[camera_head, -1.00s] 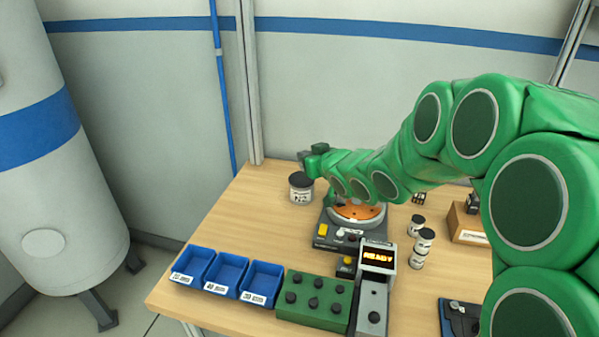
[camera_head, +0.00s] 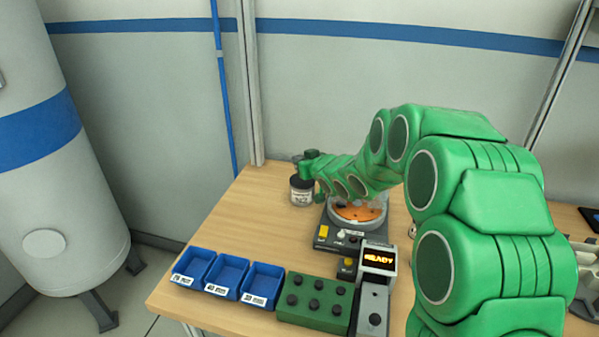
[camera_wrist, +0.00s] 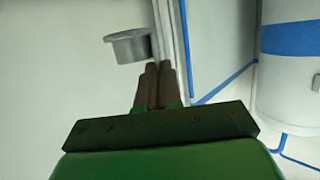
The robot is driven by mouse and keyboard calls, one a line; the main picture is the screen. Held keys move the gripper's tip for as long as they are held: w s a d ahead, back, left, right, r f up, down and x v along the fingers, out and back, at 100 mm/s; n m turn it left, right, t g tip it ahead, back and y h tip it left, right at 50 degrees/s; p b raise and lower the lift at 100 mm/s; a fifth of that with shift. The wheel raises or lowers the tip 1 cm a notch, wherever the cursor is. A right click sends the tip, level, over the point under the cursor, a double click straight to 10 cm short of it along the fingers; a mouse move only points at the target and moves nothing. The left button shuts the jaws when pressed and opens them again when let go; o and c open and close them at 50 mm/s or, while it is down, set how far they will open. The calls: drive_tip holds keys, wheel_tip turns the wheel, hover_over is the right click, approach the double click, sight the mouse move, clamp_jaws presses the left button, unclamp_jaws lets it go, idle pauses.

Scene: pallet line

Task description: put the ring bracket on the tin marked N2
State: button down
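My gripper (camera_wrist: 151,84) is shut, with its two brown fingers close together in the wrist view. A grey ring bracket (camera_wrist: 129,47) sits at the fingertips, its small tab between or against them. In the head view the bracket (camera_head: 298,158) shows as a small dark piece at the end of my gripper (camera_head: 311,154). Directly below it in the picture stands a white tin (camera_head: 301,194) with a dark top. Its label seems to read N2, though it is small. Bracket and tin look close; I cannot tell whether they touch.
Right of the tin is a device with an orange round plate (camera_head: 357,211). Blue bins (camera_head: 226,275), a green knob box (camera_head: 314,303) and a READY display (camera_head: 378,258) stand along the front. My arm covers the table's right side. Bare table lies left of the tin.

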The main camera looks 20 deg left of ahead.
drive_tip(key=shift+w+a+f, duration=0.3)
drive_tip(key=shift+w+f, duration=0.3)
drive_tip(key=shift+f, duration=1.75)
drive_tip(key=shift+f, duration=0.15)
drive_tip(key=c, duration=1.3)
unclamp_jaws()
drive_tip(key=shift+r, duration=0.2)
drive_tip(key=shift+v, duration=6)
